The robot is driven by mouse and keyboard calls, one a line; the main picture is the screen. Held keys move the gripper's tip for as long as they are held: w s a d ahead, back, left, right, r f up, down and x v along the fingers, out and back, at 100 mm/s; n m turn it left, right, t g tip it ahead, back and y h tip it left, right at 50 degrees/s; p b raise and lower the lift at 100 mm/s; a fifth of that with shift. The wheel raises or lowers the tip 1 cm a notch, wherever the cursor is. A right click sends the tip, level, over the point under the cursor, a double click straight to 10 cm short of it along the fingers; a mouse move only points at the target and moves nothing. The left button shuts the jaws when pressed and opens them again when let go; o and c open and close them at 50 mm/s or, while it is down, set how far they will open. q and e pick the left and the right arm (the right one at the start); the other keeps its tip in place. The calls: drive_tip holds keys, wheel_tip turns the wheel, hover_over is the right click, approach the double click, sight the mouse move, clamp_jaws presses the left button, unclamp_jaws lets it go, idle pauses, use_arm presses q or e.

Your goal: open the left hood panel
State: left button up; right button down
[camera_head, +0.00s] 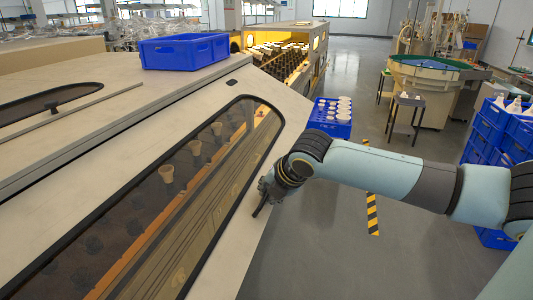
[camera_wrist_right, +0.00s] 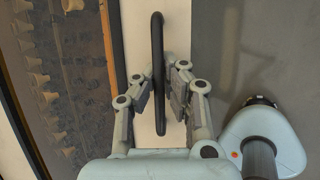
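A sloped cream hood panel (camera_head: 255,190) with a long dark-framed window fills the left and middle of the head view. I cannot tell from the frames whether it is the left one; it looks closed. Its black bar handle (camera_head: 259,208) is near the panel's lower right edge, partly hidden by my right gripper (camera_head: 268,192). In the right wrist view, the handle (camera_wrist_right: 158,65) stands upright between the two fingers of my right gripper (camera_wrist_right: 162,88). The fingers are spread around it with gaps visible, not clamped. My left gripper is not in view.
Bulbs in rows (camera_head: 167,173) show behind the window. A blue crate (camera_head: 185,51) sits on top of the machine. A blue tray of white pieces (camera_head: 331,113) stands beyond its right end. Blue crates (camera_head: 500,135) are stacked at right. Grey floor lies open right of the panel.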

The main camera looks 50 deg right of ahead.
drive_tip(key=shift+s+d+r+p, duration=0.15)
drive_tip(key=shift+r+p, duration=0.15)
drive_tip(key=shift+r, duration=0.3)
drive_tip(key=c, duration=1.4)
unclamp_jaws()
drive_tip(key=shift+s, duration=0.15)
drive_tip(key=v, duration=1.1)
drive_tip(key=shift+a+r, duration=0.25)
